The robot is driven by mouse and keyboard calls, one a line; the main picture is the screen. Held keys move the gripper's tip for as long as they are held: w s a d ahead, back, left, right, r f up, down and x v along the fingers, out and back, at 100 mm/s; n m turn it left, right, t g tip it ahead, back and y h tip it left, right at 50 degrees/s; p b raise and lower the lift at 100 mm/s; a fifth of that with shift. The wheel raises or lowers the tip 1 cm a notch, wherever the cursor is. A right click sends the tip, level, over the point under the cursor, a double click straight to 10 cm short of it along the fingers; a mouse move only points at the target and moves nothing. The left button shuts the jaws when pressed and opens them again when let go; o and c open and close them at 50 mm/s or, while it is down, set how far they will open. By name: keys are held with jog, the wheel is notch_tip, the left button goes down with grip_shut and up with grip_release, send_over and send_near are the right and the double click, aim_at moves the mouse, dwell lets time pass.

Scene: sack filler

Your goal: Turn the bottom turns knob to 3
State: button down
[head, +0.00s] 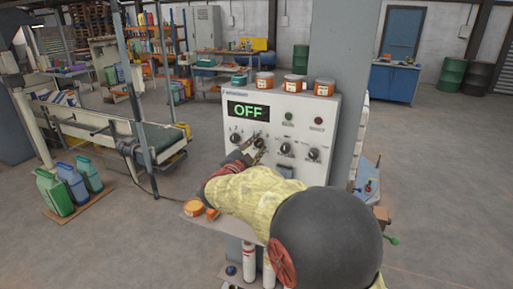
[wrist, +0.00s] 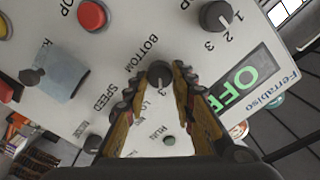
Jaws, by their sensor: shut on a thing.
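The bottom turns knob (wrist: 160,72) is a dark round knob on the pale control panel (wrist: 120,50), beside the printed word BOTTOM. My gripper (wrist: 159,80) has its two fingers on either side of this knob, shut on it. A 3 shows by the knob between the fingers; other marks and the knob's pointer are hard to make out. In the head view my gripper (head: 257,144) reaches the second knob from the left in the row under the display (head: 248,110), which reads OFF in green.
Another knob (wrist: 215,15) marked 1, 2, 3 sits nearby. A red button (wrist: 92,14) and further knobs share the panel. Orange tubs (head: 295,84) stand on the panel box. A conveyor (head: 120,135) is at the left; open floor lies right.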

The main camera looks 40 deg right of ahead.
jog(key=c, duration=1.5)
grip_release()
jog(key=v, duration=1.2)
